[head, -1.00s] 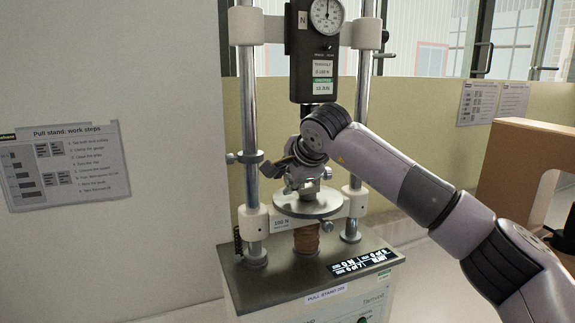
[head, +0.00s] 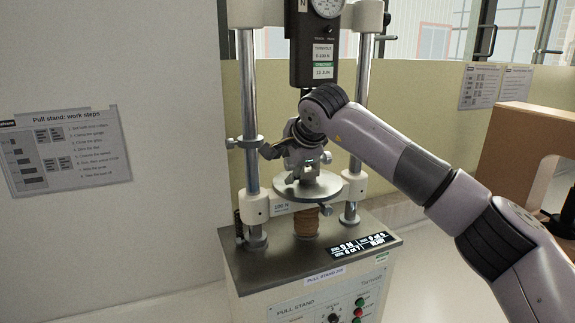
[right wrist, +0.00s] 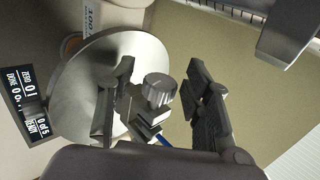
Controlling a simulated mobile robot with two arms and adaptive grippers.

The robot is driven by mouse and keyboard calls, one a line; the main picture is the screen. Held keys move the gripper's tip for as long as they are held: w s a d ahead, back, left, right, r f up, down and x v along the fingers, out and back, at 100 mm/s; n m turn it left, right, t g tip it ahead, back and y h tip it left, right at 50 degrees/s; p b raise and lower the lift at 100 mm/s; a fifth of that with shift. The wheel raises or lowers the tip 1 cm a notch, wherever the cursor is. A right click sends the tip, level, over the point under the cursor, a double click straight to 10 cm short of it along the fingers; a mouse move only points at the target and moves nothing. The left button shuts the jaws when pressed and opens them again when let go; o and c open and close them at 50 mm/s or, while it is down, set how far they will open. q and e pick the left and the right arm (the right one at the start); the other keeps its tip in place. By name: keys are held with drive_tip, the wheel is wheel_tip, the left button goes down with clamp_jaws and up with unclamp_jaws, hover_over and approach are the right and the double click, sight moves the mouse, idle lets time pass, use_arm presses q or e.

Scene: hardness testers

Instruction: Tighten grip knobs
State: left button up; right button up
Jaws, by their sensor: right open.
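A grey ribbed grip knob (right wrist: 160,90) shows in the right wrist view, beside a small metal grip with flat jaws (right wrist: 146,130). My right gripper (right wrist: 163,106) is open, with one dark finger on each side of the knob and visible gaps between. In the head view my right gripper (head: 288,147) is at the grip above the round metal plate (head: 308,187) of the pull stand. My wrist partly hides the grip there, and the knob cannot be made out. The plate also shows in the right wrist view (right wrist: 75,78). My left gripper is not in view.
Two steel columns (head: 248,100) flank the grip, with a dark force gauge (head: 313,70) above. A small display (head: 358,245) lies on the stand's base, and buttons (head: 358,312) are on its front. A brown box-like frame (head: 515,150) stands at the right.

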drive_tip(key=shift+r, duration=0.1)
drive_tip(key=v, duration=1.2)
